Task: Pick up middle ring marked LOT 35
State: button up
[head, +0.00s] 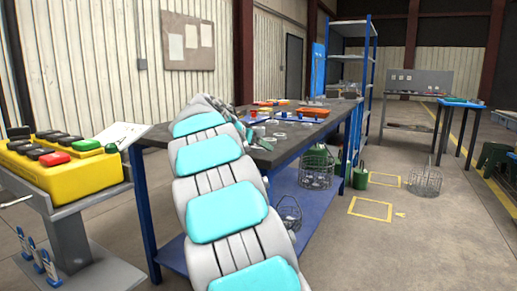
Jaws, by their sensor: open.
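The long dark-topped workbench (328,125) with blue legs stands in the middle of the head view. Several small ring-like pieces (282,114) lie on its top. They are too small for me to read LOT 35 or tell which is the middle ring. My grey and cyan arm rises from the bottom centre and bends over the near end of the bench. My gripper (250,134) is small and partly hidden behind the arm, just above the bench top. It is open, and I see nothing held in it. The arm hides part of the near bench top.
A yellow control box (62,162) with buttons stands at the left. Orange trays (313,112) lie farther back on the bench. Wire baskets (316,168) sit on and near its lower shelf. A blue rack (357,75) stands behind. Open floor lies to the right.

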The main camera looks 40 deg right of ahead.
grip_shut()
dwell(0.8)
